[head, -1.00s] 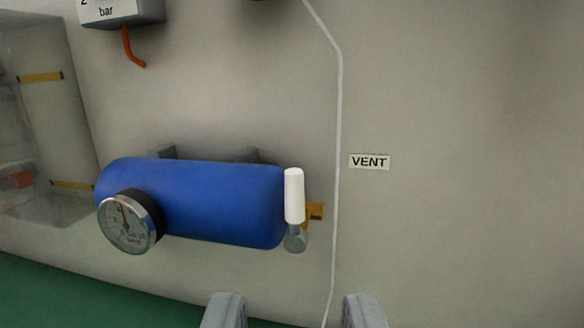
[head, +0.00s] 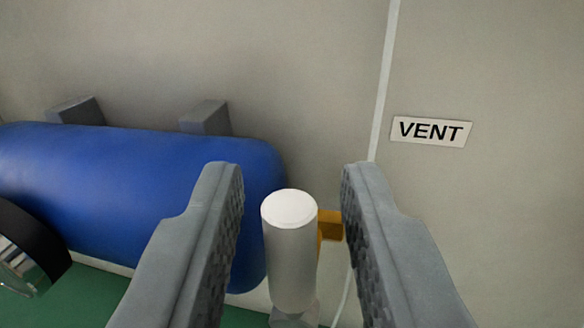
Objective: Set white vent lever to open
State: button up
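The white vent lever (head: 290,255) stands upright at the right end of the blue tank (head: 130,190), in the lower middle of the head view. Its grey pivot shows at the bottom edge, and a brass fitting (head: 331,225) sits just behind it on the right. My gripper (head: 292,172) is open, with one grey finger on each side of the lever. Gaps show between the lever and both fingers, the left one narrower near the lever's top. The VENT label (head: 431,131) is on the wall to the right.
A pale line (head: 386,70) runs down the grey wall behind the right finger. Two grey brackets (head: 206,117) hold the tank to the wall. A round gauge (head: 25,255) juts out at the lower left.

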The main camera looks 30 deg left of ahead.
jog(key=shift+w, duration=0.1)
grip_shut()
